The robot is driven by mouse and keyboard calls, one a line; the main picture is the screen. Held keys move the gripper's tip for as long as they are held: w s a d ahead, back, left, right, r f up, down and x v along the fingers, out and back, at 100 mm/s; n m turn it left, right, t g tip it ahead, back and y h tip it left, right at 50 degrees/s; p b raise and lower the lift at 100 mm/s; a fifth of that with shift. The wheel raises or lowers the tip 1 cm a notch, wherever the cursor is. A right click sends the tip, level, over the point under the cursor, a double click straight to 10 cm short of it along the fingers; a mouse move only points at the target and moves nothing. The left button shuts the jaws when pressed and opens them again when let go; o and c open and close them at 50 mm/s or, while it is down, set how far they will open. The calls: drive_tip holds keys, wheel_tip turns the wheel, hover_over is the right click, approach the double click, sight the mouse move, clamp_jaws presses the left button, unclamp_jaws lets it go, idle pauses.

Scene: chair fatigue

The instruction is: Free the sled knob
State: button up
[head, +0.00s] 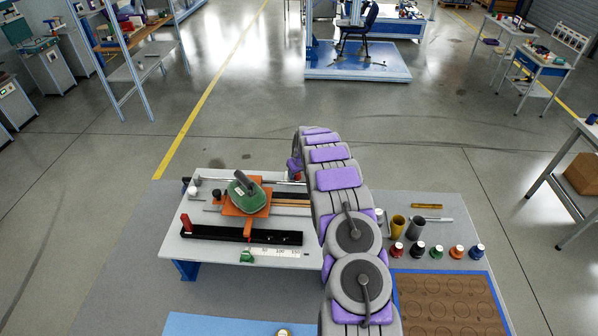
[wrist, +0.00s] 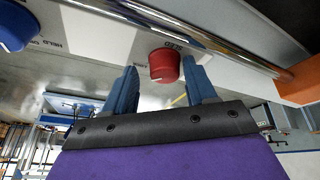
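In the wrist view a red knob (wrist: 164,66) sits on a pale panel marked "SLED", below a shiny metal rail. My gripper (wrist: 160,68) is open, with one blue finger on each side of the knob. A gap shows at the left finger; the right finger is close to the knob, and I cannot tell whether it touches.
A blue knob (wrist: 14,28) is at the wrist view's upper left. The metal rail (wrist: 190,38) runs over the panel toward an orange block (wrist: 300,85). A black bar (head: 270,236) lies along the bench front. Several small jars and a brown board (head: 450,300) are right of my arm.

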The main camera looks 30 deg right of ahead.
drive_tip(key=shift+a+r, duration=0.1)
drive_tip(key=shift+a, duration=0.75)
drive_tip(key=shift+c, duration=0.6)
drive_tip(key=shift+d, duration=0.15)
drive_tip(key=c, duration=0.3)
drive_tip(key=shift+d, duration=0.65)
drive_tip(key=c, duration=0.5)
drive_tip(key=shift+a, duration=0.1)
drive_tip(key=shift+c, duration=0.5)
drive_tip(key=shift+a, duration=0.25)
